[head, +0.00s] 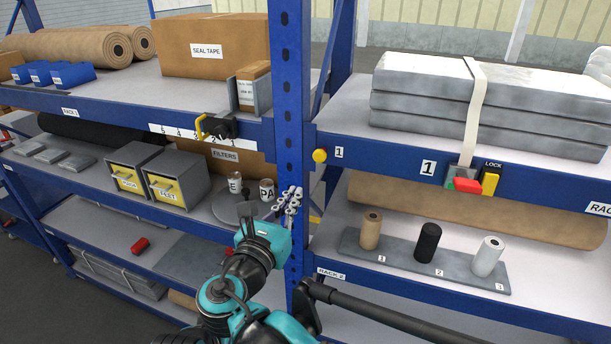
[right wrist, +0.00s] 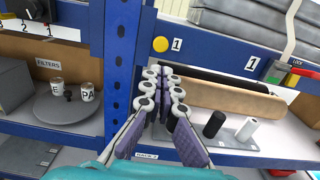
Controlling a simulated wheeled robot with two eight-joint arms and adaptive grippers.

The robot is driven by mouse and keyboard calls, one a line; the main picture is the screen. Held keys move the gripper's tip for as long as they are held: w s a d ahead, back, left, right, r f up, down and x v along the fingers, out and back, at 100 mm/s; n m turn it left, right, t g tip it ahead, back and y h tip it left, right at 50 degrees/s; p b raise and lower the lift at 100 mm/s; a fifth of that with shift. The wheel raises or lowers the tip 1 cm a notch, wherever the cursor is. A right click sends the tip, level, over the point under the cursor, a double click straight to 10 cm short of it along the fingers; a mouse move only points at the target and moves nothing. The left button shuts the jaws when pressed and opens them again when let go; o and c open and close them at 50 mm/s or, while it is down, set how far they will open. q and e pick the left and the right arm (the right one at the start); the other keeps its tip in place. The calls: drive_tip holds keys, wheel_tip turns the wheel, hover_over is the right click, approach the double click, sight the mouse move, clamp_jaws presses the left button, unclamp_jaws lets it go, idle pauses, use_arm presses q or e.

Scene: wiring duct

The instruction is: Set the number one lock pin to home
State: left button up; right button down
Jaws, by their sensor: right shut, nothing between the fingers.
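In the right wrist view the yellow knob (right wrist: 160,44) sits above my fingertips, with clear space between. Whether it is pulled out or seated, I cannot tell. My right gripper (head: 289,198) is shut and empty in front of the upright, below and left of the knob. My left gripper does not show.
A black slider with a yellow handle (head: 203,127) is on the left rail. A turntable (right wrist: 68,108) with two cans stands left of my gripper. Three rolls stand on a grey base (head: 400,259).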

sight(318, 158)
drive_tip(key=p+x, duration=0.2)
drive_tip(key=x, duration=1.1)
drive_tip(key=shift+w, duration=0.15)
drive_tip(key=shift+d, duration=0.1)
drive_tip(key=shift+x, duration=1.6)
